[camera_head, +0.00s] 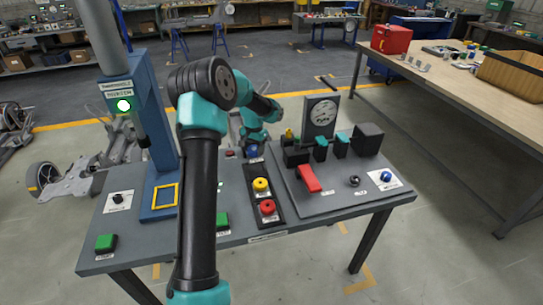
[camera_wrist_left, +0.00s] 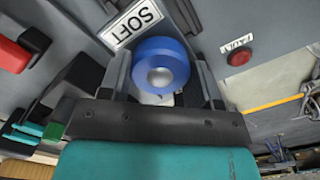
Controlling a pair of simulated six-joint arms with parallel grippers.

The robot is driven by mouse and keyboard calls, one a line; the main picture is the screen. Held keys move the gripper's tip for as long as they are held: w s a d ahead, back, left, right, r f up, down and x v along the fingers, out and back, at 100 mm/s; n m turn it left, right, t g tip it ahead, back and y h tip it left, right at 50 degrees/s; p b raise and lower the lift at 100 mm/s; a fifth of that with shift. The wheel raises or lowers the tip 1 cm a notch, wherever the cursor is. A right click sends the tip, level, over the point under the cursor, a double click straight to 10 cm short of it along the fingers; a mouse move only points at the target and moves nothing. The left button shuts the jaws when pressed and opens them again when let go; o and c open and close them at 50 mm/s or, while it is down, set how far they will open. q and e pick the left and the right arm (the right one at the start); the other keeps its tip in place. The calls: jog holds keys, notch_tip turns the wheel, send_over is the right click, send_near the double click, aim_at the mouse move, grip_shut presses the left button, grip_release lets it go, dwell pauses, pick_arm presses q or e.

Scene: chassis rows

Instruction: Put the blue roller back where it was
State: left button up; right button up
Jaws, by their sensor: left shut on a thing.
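The blue roller (camera_wrist_left: 160,64) has a silver centre and sits between the two dark fingers of my left gripper (camera_wrist_left: 160,75) in the left wrist view. My left gripper is shut on it. In the head view my left gripper (camera_head: 252,148) is at the back edge of the grey bench, and a small patch of the blue roller (camera_head: 252,151) shows under it. A white label reading SOFT (camera_wrist_left: 135,22) lies beside the roller in the wrist view. I cannot tell whether the roller touches the surface below. My right gripper is not in view.
The grey bench (camera_head: 130,228) carries a blue press stand (camera_head: 152,120), a yellow button (camera_head: 261,185), a red button (camera_head: 267,207), a red lever (camera_head: 308,178) and a round gauge (camera_head: 322,112). A red FAULT button (camera_wrist_left: 239,56) is near the roller. My left arm crosses the bench.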

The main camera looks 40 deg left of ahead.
aim_at(255, 169)
pick_arm(q)
jog(key=shift+a+f, duration=0.1)
jog(key=shift+f, duration=0.05)
dwell(0.3)
jog(key=shift+f, duration=3.25)
jog(key=shift+f, duration=0.55)
jog(key=o, duration=1.1)
jog(key=r, duration=1.1)
jog(key=w+r, duration=0.1)
jog(key=r, duration=0.5)
jog(key=shift+a+r, duration=0.1)
jog(key=shift+r, duration=0.1)
